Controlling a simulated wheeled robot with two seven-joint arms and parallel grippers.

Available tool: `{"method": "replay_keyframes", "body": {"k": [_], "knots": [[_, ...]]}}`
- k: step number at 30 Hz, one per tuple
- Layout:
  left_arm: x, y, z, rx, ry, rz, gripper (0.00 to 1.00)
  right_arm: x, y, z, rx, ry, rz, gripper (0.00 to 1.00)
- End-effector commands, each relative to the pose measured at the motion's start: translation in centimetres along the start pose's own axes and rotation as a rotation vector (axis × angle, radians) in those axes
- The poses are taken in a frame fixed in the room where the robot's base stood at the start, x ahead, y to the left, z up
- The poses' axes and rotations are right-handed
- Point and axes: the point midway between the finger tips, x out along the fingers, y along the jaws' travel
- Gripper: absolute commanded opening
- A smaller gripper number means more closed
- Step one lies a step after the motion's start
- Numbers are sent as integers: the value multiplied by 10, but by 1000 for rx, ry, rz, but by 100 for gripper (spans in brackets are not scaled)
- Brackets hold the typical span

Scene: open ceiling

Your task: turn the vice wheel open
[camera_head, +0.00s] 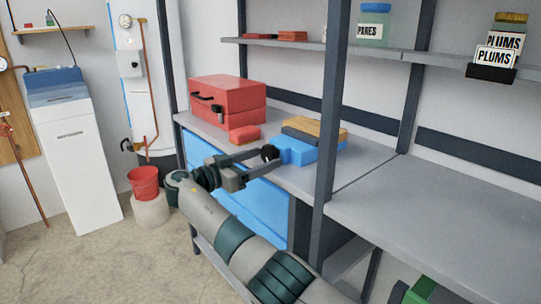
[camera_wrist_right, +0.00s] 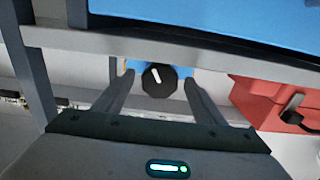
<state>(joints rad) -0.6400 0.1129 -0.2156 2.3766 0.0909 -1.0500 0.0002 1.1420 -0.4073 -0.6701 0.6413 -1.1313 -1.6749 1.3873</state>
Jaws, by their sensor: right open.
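The vice (camera_head: 298,150) is a blue block with a wood-coloured top, standing on the grey workbench. Its wheel (camera_head: 269,153) is a small dark round knob on the side facing my right gripper (camera_head: 264,160). In the right wrist view the wheel (camera_wrist_right: 159,82) is black with a white mark, and a little of the blue vice (camera_wrist_right: 184,73) shows behind it. My right gripper is open, one finger on each side of the wheel, with a visible gap to each finger in the wrist view. My left gripper is out of view.
A red toolbox (camera_head: 228,100) and a small red box (camera_head: 244,134) sit on the workbench (camera_head: 373,157) left of the vice. A dark upright post (camera_head: 330,110) stands close to the right of the vice. Blue drawers (camera_head: 250,195) are below the bench edge.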

Motion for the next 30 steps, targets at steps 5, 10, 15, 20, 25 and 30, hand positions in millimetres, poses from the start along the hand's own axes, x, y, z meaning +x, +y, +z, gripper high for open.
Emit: {"method": "replay_keyframes", "body": {"k": [5, 10, 15, 20, 25, 30], "knots": [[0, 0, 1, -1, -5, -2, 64, -2, 0, 0, 0, 0, -1, 64], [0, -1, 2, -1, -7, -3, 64, -2, 0, 0, 0, 0, 0, 64], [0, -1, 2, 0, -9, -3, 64, -2, 0, 0, 0, 0, 0, 36], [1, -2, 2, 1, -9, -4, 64, -2, 0, 0, -1, 0, 0, 23], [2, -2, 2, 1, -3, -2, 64, -2, 0, 1, -40, -1, 0, 23], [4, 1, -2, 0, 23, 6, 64, -2, 0, 1, -160, -1, 0, 23]]}}
